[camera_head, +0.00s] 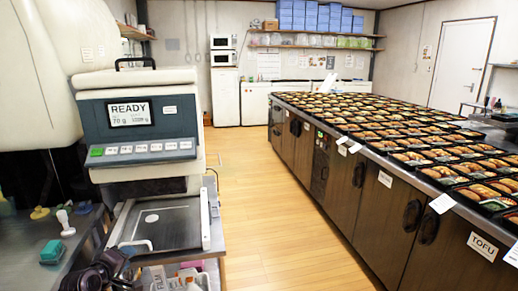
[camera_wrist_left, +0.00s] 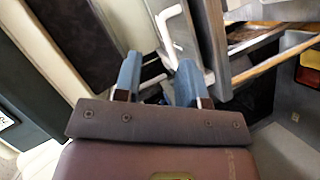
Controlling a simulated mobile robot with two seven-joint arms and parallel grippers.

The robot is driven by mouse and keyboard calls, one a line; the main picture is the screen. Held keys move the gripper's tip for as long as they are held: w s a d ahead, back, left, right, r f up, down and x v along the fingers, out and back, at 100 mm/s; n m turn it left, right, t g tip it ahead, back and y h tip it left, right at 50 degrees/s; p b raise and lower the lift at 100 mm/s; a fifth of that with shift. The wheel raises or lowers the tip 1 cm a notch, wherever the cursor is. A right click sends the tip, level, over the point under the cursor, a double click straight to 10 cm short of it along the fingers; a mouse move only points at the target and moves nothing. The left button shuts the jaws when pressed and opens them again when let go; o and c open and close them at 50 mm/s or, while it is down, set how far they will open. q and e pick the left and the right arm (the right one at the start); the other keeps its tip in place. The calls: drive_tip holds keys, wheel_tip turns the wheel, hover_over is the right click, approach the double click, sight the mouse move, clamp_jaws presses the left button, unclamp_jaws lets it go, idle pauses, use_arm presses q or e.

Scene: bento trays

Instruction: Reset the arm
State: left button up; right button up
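My left gripper (camera_head: 103,268) is at the bottom left of the head view, low in front of the wrapping machine (camera_head: 140,130). In the left wrist view the blue fingers of the left gripper (camera_wrist_left: 158,68) stand apart, with nothing held between them. A white bent handle (camera_wrist_left: 172,30) on the machine's front tray lies just beyond the fingertips. It also shows in the head view (camera_head: 135,244). I cannot tell whether the right finger touches it. My right gripper is in neither view.
The machine's flat tray (camera_head: 168,226) projects near the gripper. A side table (camera_head: 25,262) with small coloured items is at the left. A long counter (camera_head: 345,195) covered with bento trays runs along the right. The wooden floor (camera_head: 260,215) between is clear.

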use_arm(q)
drive_tip(key=s+d+f+m+g, duration=0.1)
drive_tip(key=s+d+f+m, duration=0.1)
drive_tip(key=s+f, duration=0.35)
drive_tip(key=s+d+f+m+p, duration=0.1)
drive_tip(key=s+d+f+m, duration=0.15)
drive_tip(key=s, duration=0.65)
drive_tip(key=s+d+f+m+g, duration=0.1)
drive_tip(key=s+d+f+m, duration=0.2)
drive_tip(key=s, duration=0.5)
drive_tip(key=s+d+m, duration=0.2)
drive_tip(key=s, duration=0.7)
drive_tip(key=s+d+m+y, duration=0.1)
drive_tip(key=s+d+m, duration=0.2)
drive_tip(key=s, duration=0.6)
drive_tip(key=shift+r+g+y+p, duration=0.3)
drive_tip(key=shift+p, duration=0.1)
drive_tip(key=shift+a, duration=0.1)
